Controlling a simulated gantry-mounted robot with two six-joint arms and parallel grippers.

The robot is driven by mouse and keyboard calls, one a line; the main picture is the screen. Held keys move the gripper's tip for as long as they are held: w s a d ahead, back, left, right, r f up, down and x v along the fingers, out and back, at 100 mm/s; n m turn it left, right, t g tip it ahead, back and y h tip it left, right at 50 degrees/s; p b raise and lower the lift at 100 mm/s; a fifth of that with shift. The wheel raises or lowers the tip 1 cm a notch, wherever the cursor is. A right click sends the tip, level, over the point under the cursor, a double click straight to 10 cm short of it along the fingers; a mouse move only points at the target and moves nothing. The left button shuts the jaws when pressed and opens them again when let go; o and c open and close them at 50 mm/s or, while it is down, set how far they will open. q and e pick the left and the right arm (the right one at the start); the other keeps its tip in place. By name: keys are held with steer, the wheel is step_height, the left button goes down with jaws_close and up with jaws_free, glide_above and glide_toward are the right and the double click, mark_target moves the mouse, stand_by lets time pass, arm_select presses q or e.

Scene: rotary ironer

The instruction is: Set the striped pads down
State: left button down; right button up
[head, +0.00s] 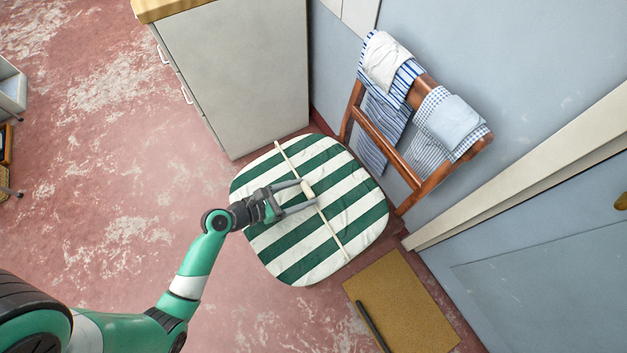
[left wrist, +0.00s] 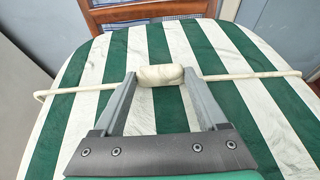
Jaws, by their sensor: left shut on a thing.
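A green-and-white striped pad (head: 345,215) with rounded corners lies flat beneath my left gripper. It also fills much of the left wrist view (left wrist: 240,70). A thin cream rod (head: 332,237) runs across its top and carries a thick cream grip (left wrist: 160,76) at its middle. My left gripper (head: 309,195) is shut on this grip, one finger at each end. Only one pad's top face shows; I cannot tell whether others lie under it. I cannot tell if it hangs above the floor or rests on something. My right gripper is not in view.
A wooden rack (head: 383,147) with striped and checked cloths stands at the wall behind the pad. A grey cabinet (head: 240,70) stands at the upper left. A tan mat (head: 408,305) with a dark bar lies at the lower right. The red floor (head: 130,190) at left is clear.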

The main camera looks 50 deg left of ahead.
mark_target(311, 186)
arm_select(q)
steer(key=w+f+b, duration=0.1)
steer(key=w+f, duration=0.1)
steer(key=w+a+f+b, duration=0.1)
steer(key=w+f+b, duration=0.1)
steer(key=f, duration=0.1)
steer(key=shift+w, duration=0.25)
steer(key=shift+w+a+f+b, duration=0.15)
steer(key=shift+w+f+b, duration=0.05)
steer(key=shift+b, duration=0.2)
steer(key=shift+w, duration=0.15)
steer(key=f+b, duration=0.3)
steer(key=f, duration=0.1)
steer(key=shift+w+a+f+b, duration=0.1)
steer(key=shift+w+a+b, duration=0.05)
steer(key=shift+w+b, duration=0.25)
steer(key=shift+s, duration=0.1)
jaws_free()
